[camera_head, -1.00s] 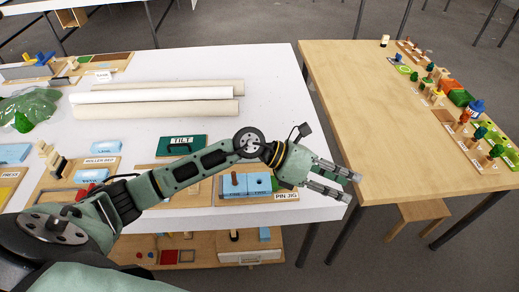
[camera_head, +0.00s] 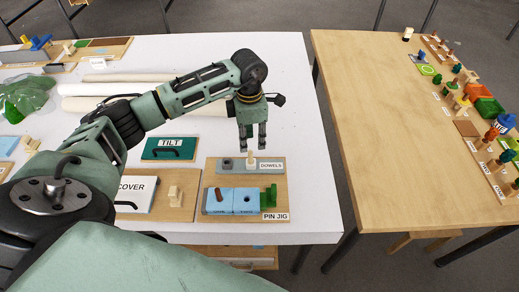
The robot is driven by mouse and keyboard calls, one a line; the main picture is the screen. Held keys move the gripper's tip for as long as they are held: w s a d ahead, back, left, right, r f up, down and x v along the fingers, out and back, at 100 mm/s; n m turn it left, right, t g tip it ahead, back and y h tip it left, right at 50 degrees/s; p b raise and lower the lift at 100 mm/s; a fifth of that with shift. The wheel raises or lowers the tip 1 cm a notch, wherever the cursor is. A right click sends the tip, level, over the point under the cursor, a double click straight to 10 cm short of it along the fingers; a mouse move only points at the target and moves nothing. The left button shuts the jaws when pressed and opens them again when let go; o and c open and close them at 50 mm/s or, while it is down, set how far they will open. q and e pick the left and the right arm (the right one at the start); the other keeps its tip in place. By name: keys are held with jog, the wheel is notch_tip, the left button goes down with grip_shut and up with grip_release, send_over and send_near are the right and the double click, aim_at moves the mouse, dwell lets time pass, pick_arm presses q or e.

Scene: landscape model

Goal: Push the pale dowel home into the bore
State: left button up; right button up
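The pale dowel (camera_head: 251,158) stands upright in the grey holder (camera_head: 270,167) marked DOWELS, at the back of the pin jig board (camera_head: 281,183). My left gripper (camera_head: 252,149) points down over it. Its two fingers are apart, with the tips about at the dowel's top, one to each side in the picture; I cannot tell the depth between them. In front stand two blue blocks. The right block (camera_head: 246,208) has an empty dark bore (camera_head: 247,199) in its top. A brown dowel (camera_head: 219,195) leans in the left block (camera_head: 218,208). My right gripper is out of view.
A green piece (camera_head: 270,196) stands right of the blue blocks. Left are the green TILT panel (camera_head: 165,155) and a white COVER box (camera_head: 135,199). Pale rolls (camera_head: 95,104) lie behind my arm. The white table (camera_head: 310,130) is clear to the right; a gap separates the wooden table (camera_head: 375,130).

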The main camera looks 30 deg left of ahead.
aim_at(250, 151)
pick_arm(q)
jog(key=shift+s+r, duration=0.35)
jog(key=shift+s, duration=0.35)
jog(key=shift+w+f, duration=0.3)
jog(key=shift+f, duration=0.2)
jog(key=shift+f+b, duration=0.35)
jog(key=shift+b, duration=0.05)
notch_tip(250, 151, down, 7)
jog(key=b, duration=0.5)
jog(key=shift+r, duration=0.15)
jog(key=shift+f+b, duration=0.3)
jog(key=shift+f, duration=0.15)
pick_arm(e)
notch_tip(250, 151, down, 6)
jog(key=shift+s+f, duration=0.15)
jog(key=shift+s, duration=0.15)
pick_arm(q)
jog(key=shift+s, duration=0.1)
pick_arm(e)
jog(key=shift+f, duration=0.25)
pick_arm(q)
jog(key=shift+c, duration=0.5)
